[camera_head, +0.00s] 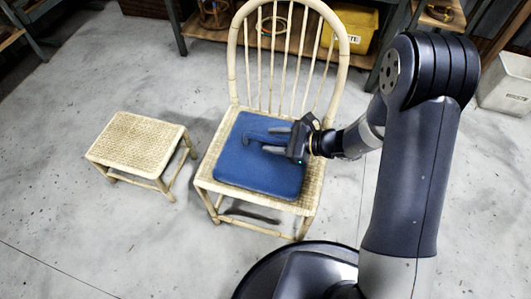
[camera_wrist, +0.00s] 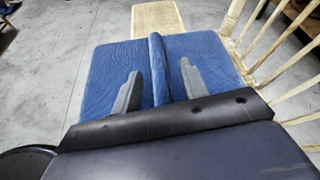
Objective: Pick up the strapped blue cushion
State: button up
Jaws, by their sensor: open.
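The blue cushion (camera_head: 253,172) lies flat on the woven seat of a rattan chair (camera_head: 313,180). Its strap (camera_head: 258,137) shows as a raised blue band on top. In the wrist view the cushion (camera_wrist: 110,72) fills the middle, and the strap (camera_wrist: 160,65) runs away from me as a ridge between my two fingers. My gripper (camera_head: 275,140) is over the cushion, coming from the right. It also shows in the wrist view (camera_wrist: 160,82), its fingers open on either side of the strap. Whether the fingers touch the cushion, I cannot tell.
The chair's spindle back (camera_head: 345,55) rises behind the cushion. A rattan stool (camera_head: 138,142) stands to the left. A yellow bin (camera_head: 352,27) sits on a shelf behind, and a pale box (camera_head: 506,85) is at far right.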

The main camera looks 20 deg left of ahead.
jog(key=shift+a+f, duration=0.1)
jog(key=shift+a, duration=0.2)
jog(key=shift+c, duration=0.3)
grip_shut()
